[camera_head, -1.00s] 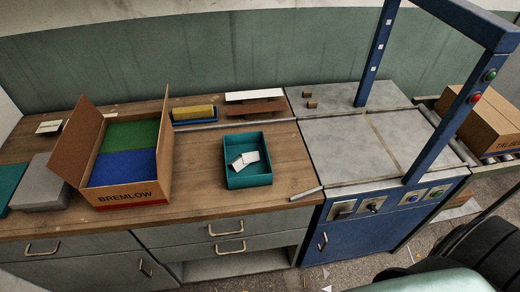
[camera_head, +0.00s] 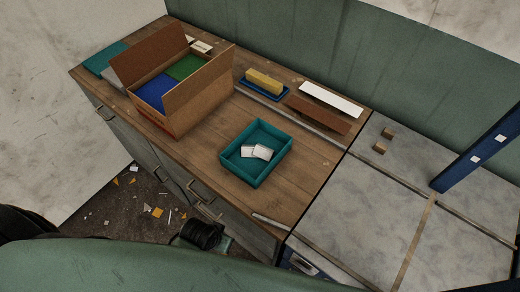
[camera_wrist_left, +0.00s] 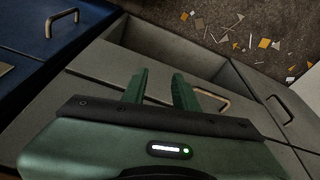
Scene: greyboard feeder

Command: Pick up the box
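The open cardboard box (camera_head: 196,105) stands upright on the left part of the wooden worktop, flaps raised. It holds a blue stack (camera_head: 156,90) and a green stack (camera_head: 184,67) side by side. The box is not in the left wrist view. In that view my left gripper (camera_wrist_left: 160,88) shows two green fingers apart with nothing between them, in front of the grey drawer fronts. The gripper is away from the box. In the head view, a dark rounded part low in front of the counter seems to be mine, but its fingers cannot be made out. My right gripper is not seen.
Right of the box are a teal tray (camera_head: 238,165) with white cards, a yellow block (camera_head: 264,81) on a blue dish, and brown and white strips (camera_head: 330,99). A grey machine top (camera_head: 385,205) adjoins the counter. Drawer handles (camera_wrist_left: 212,98) protrude from the front.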

